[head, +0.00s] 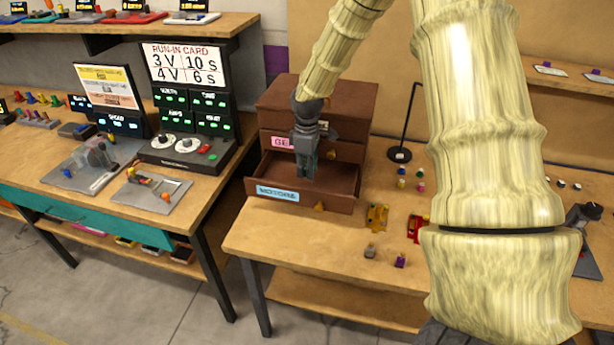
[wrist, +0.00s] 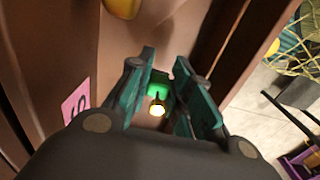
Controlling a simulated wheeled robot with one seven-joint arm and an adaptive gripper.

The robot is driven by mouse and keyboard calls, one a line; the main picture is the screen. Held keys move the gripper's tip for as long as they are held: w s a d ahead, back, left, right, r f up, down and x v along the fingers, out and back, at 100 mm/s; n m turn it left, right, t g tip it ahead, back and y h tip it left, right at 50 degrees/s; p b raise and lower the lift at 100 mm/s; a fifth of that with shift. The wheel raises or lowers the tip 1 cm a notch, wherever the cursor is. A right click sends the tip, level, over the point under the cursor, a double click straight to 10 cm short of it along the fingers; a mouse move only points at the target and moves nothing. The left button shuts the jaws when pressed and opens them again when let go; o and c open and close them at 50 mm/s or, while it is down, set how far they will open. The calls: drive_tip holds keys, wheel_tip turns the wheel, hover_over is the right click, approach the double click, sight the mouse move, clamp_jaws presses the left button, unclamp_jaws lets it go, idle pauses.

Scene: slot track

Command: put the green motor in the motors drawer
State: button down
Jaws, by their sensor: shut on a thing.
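The brown drawer unit stands on the right-hand bench. Its bottom drawer (head: 335,198), with a light-blue label that seems to read MOTORS (head: 278,194), is pulled open. My gripper (head: 305,170) is over the open drawer, pointing down. In the wrist view my gripper (wrist: 168,105) is shut on the green motor (wrist: 160,88), which has a bright yellowish tip and sits between the two teal fingers. The motor is too small or hidden to make out in the head view. I cannot tell whether it touches the drawer floor.
A drawer with a pink label (head: 282,143) is just above the open one. A yellow car (head: 377,216), a red car (head: 415,228) and small coloured parts stand on the bench to the right. A black stand (head: 400,154) rises behind them.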

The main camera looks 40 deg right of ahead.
drive_tip(key=shift+f+p, duration=0.45)
drive_tip(key=shift+f, duration=1.4)
drive_tip(key=shift+f, duration=0.2)
drive_tip(key=c, duration=1.3)
unclamp_jaws()
drive_tip(key=shift+r, duration=0.2)
drive_tip(key=shift+r+b, duration=1.6)
drive_tip(key=shift+r, duration=4.4)
